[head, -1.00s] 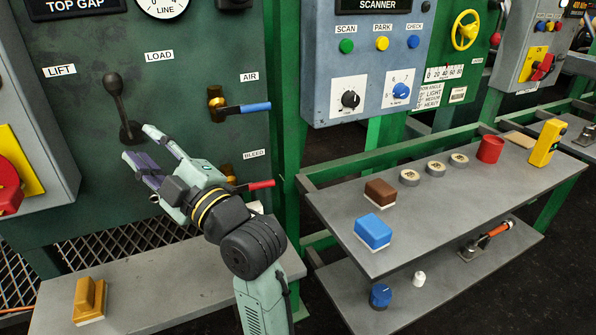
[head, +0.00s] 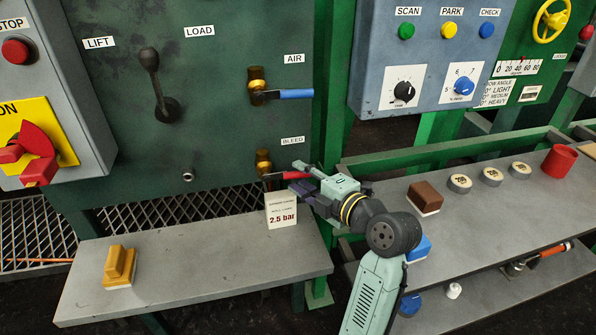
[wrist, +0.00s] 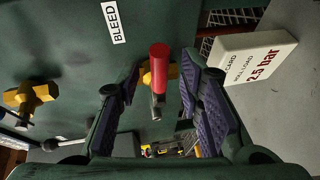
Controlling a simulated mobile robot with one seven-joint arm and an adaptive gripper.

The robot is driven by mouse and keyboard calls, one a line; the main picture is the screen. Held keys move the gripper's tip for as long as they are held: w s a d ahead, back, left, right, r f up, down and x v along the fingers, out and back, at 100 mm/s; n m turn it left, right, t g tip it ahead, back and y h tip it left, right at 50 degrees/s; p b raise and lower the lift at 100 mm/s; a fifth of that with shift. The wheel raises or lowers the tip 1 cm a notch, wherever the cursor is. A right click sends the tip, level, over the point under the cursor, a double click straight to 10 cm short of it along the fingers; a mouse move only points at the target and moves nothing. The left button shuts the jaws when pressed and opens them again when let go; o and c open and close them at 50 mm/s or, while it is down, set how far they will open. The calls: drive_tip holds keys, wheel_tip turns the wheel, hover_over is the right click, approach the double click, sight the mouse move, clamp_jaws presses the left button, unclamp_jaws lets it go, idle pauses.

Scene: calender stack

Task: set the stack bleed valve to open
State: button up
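The bleed valve has a brass body (head: 263,160) and a red lever (head: 275,176) on the green panel, below the BLEED label (head: 292,141). The lever points to the right, roughly horizontal, in the head view. My gripper (head: 296,176) is at the lever's outer end, coming from the right. In the wrist view the red lever (wrist: 159,58) lies between the two spread fingers of my gripper (wrist: 160,88), with gaps visible on both sides. The brass body (wrist: 147,76) shows behind it, partly hidden.
A white card reading 2.5 bar (head: 281,210) stands just below the gripper, close to it. The air valve's blue lever (head: 295,94) is above. A load lever (head: 155,80) is at left. A yellow-brown block (head: 119,265) sits on the grey shelf (head: 200,270).

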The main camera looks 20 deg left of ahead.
drive_tip(key=shift+x, duration=1.15)
drive_tip(key=shift+c, duration=0.6)
clamp_jaws()
